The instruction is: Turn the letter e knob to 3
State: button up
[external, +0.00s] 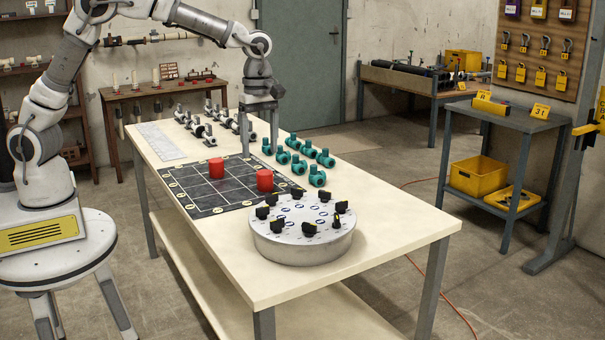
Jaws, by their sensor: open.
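A round grey knob panel (299,245) sits at the near end of the long table. Several black knobs stand in a ring on its top, one of them a knob at the right (341,207). Their letters and number marks are too small to read, so I cannot tell which is the letter e knob. My gripper (259,150) points down over the far half of the table, beyond the panel and apart from it. It is open, and nothing shows between its fingers.
A black grid board (215,205) with two red cylinders (265,181) lies between my gripper and the panel. Several teal valves (317,176) stand to its right. Grey pipe fittings (196,128) and a white sheet (160,141) lie farther back. The table's near right corner (400,232) is clear.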

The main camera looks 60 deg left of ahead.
aim_at(263, 207)
notch_tip(263, 207, down, 16)
jog(key=shift+r+b, duration=0.25)
jog(key=shift+b, duration=0.4)
grip_shut()
